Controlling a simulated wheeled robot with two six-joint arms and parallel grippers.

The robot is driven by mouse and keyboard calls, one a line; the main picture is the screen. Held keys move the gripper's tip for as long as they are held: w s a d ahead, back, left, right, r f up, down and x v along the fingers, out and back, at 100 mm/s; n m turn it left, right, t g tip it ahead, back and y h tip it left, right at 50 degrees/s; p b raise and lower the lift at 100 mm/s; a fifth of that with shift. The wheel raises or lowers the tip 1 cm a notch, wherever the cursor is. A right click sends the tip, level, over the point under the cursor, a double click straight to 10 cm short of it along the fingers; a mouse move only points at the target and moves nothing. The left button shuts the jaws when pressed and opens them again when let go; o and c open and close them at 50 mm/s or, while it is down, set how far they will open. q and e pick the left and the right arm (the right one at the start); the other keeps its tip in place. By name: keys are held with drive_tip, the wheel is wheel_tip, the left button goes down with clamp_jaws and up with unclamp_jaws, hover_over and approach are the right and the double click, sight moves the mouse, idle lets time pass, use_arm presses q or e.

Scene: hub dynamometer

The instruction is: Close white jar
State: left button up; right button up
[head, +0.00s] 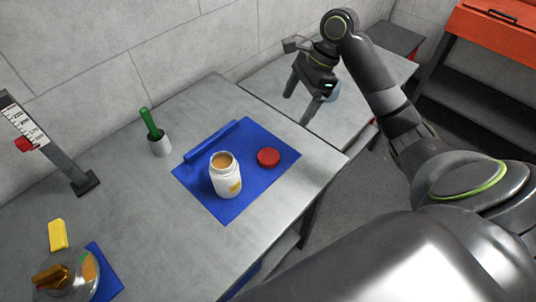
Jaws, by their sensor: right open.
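An open white jar (226,177) with a yellow label stands upright on a blue mat (214,207) on the grey table. Its top shows an orange-brown inside. A red lid (268,157) lies flat on the mat, to the right of the jar and apart from it. My right gripper (301,106) is open and empty, held up beyond and to the right of the lid, with its fingers pointing down. My left gripper is not in view.
A blue bar (211,141) lies along the mat's back edge. A height gauge (40,145), yellow block (58,235) and glass vessel (76,280) are at left. The table's right edge is near the lid.

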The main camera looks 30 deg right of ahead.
drive_tip(key=b, duration=0.2)
approach(269, 155)
drive_tip(key=shift+x, duration=0.95)
drive_tip(key=shift+w+f, duration=0.15)
drive_tip(key=shift+f, duration=0.2)
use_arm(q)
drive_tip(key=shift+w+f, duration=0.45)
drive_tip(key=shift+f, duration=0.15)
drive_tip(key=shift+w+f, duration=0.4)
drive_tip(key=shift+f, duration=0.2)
use_arm(e)
drive_tip(key=shift+a+f, duration=0.1)
drive_tip(key=shift+f, duration=0.15)
drive_tip(key=x, duration=0.5)
drive_tip(key=shift+a+f+b, duration=0.1)
drive_tip(key=shift+a+b, duration=0.05)
drive_tip(key=shift+b, duration=0.2)
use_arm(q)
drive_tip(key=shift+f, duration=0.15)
use_arm(e)
drive_tip(key=shift+s, duration=0.2)
drive_tip(key=c, duration=1)
